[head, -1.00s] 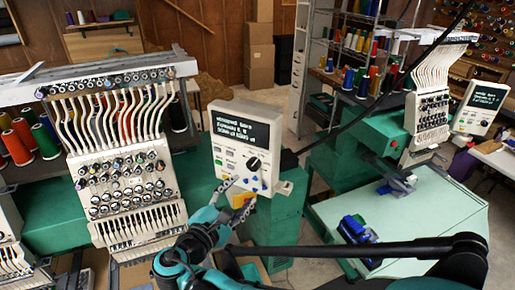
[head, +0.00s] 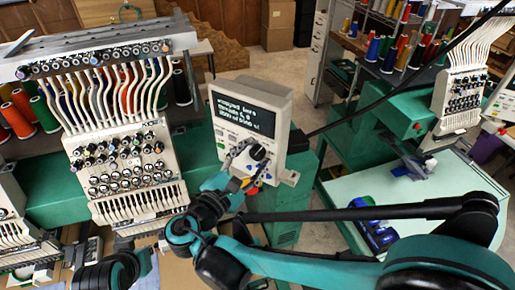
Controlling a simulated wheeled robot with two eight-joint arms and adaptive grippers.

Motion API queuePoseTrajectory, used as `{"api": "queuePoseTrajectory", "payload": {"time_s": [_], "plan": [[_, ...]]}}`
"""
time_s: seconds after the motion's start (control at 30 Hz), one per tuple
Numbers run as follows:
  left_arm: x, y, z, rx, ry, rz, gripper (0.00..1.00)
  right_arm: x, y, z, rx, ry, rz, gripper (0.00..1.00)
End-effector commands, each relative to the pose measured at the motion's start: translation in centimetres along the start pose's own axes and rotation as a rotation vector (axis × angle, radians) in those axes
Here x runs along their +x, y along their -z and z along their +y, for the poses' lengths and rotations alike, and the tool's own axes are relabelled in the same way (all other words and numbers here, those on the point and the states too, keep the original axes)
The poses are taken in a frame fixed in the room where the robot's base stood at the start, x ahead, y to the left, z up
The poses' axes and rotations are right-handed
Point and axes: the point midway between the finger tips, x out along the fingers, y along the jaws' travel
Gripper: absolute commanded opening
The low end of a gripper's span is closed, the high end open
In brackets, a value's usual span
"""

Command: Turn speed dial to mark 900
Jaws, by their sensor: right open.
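The speed dial (head: 258,153) is a round black knob with a pale pointer line, on the lower front of a cream control panel (head: 279,128) with a dark text screen. My right gripper (head: 246,160) is open, its grey fingers in front of the panel at the dial. One finger lies to the left of the knob and the other shows just below it. I cannot tell whether either touches it. The gripper hides part of the lower panel, and the mark numbers are too small to read. My left gripper is not seen.
A multi-needle embroidery head (head: 125,165) stands left of the panel, with thread cones behind. A second machine (head: 465,90) and a pale table (head: 400,195) with a blue item (head: 375,228) are on the right. Open floor lies behind the panel.

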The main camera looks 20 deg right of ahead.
Motion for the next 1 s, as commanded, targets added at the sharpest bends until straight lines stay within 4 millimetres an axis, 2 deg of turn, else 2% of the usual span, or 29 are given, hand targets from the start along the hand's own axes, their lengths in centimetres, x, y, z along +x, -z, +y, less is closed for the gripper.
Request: {"api": "queuePoseTrajectory", "payload": {"time_s": [0.17,0.3,0.37,0.73,1.0], "plan": [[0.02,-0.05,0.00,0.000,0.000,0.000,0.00,-0.01,0.01,-0.01,0.000,0.000,0.000,0.54],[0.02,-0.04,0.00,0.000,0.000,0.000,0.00,-0.01,0.01,0.00,0.000,0.000,0.000,0.17],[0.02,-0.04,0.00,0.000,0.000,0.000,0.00,0.00,0.01,0.00,0.000,0.000,0.000,0.04],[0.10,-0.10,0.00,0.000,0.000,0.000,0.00,0.05,0.01,0.00,0.026,0.000,-0.001,0.04],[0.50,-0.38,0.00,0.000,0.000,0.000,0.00,0.06,0.04,-0.03,0.168,0.000,-0.001,0.04]]}}
